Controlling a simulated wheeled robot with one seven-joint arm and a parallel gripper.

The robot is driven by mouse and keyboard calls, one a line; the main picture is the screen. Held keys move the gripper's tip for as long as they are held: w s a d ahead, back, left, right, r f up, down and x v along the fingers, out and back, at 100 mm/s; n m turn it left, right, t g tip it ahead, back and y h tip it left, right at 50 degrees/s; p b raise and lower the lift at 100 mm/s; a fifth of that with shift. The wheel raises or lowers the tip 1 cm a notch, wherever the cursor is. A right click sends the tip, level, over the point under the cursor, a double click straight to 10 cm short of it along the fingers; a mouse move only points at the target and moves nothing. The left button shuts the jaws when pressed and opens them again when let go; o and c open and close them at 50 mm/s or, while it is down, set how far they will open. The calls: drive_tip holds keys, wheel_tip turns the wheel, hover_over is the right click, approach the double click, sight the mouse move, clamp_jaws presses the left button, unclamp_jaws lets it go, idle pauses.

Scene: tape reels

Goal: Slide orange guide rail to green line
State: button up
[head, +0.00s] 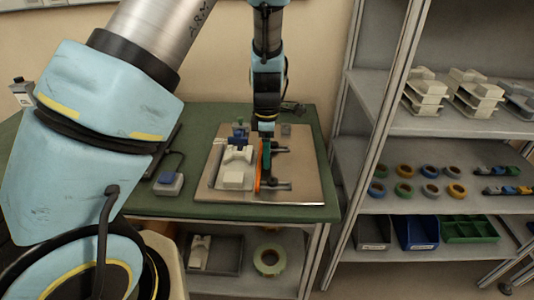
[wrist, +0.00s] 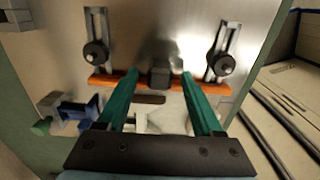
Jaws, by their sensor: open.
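The orange guide rail (wrist: 142,83) runs across the wrist view on a metal plate, with a dark block (wrist: 160,77) at its middle. In the head view the rail (head: 258,175) is a thin orange strip, partly hidden by my gripper. My gripper (wrist: 160,73) is open. Its two green fingers stand on either side of the dark block, with gaps between. In the head view my gripper (head: 267,165) points down over the plate. I cannot make out a green line in either view.
Two black knobs (wrist: 96,54) (wrist: 221,64) sit on slotted arms at the rail's ends. A white fixture (head: 235,158) and a blue part (wrist: 78,110) stand beside the rail. The metal plate (head: 305,180) lies on a green bench (head: 190,120). Shelves (head: 440,205) stand right.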

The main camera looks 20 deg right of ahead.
drive_tip(key=shift+f, duration=0.55)
clamp_jaws()
idle(1.1)
